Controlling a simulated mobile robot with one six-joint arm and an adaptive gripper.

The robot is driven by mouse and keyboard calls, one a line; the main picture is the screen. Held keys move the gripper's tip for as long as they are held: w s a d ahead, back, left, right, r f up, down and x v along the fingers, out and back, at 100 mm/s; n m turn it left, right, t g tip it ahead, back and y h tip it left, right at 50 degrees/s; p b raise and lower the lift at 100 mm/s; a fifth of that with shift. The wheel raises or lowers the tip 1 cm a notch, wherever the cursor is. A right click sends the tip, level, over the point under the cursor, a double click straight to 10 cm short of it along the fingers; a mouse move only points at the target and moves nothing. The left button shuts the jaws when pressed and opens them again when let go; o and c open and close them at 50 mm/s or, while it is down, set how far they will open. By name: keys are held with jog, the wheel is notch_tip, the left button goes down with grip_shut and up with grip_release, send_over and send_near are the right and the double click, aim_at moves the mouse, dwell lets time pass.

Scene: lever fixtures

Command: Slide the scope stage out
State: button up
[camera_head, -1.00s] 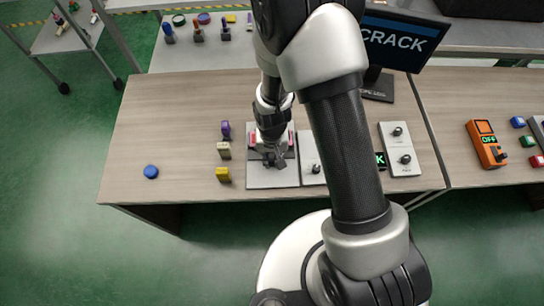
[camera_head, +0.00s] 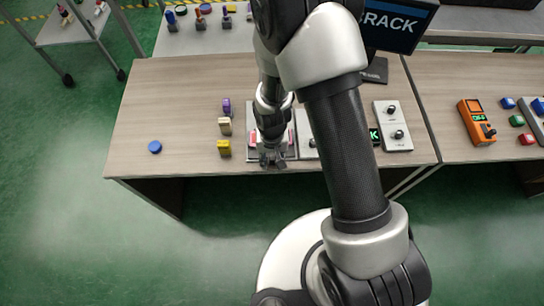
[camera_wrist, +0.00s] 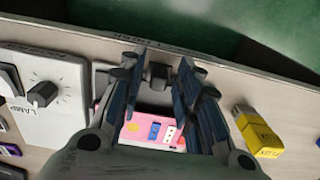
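The scope stage is a grey fixture plate (camera_head: 288,115) at the front edge of the table, with a pink carriage (camera_head: 253,140) on it. In the wrist view the pink carriage (camera_wrist: 150,131) shows between my fingers, with a blue patch and white patch on top. A dark handle (camera_wrist: 158,73) stands at its front, between my fingertips. My gripper (camera_head: 272,160) points down over the front of the fixture. In the wrist view its fingers (camera_wrist: 162,62) are drawn in around the handle; the exact contact is partly hidden.
A lamp panel with a knob (camera_wrist: 42,94) stands beside the fixture. A blue disc (camera_head: 155,147) lies farther left. Open floor lies before the table.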

jog(key=shift+w+r, duration=0.1)
jog(key=shift+r, duration=0.25)
notch_tip(320, 180, up, 11)
jog(key=shift+r, duration=0.2)
dwell(0.6)
jog(key=s+d+r+t, duration=0.1)
jog(key=s+d+r, duration=0.15)
jog(key=r, duration=0.55)
jog(key=s+d+r+t, duration=0.15)
jog(key=d+r, duration=0.25)
jog(key=r, duration=0.5)
jog(key=s+d+r+t, duration=0.2)
jog(key=s+d+r, duration=0.2)
jog(key=s+r, duration=0.3)
jog(key=s, duration=0.3)
jog(key=shift+s+d+r, duration=0.15)
jog(key=shift+r, duration=0.05)
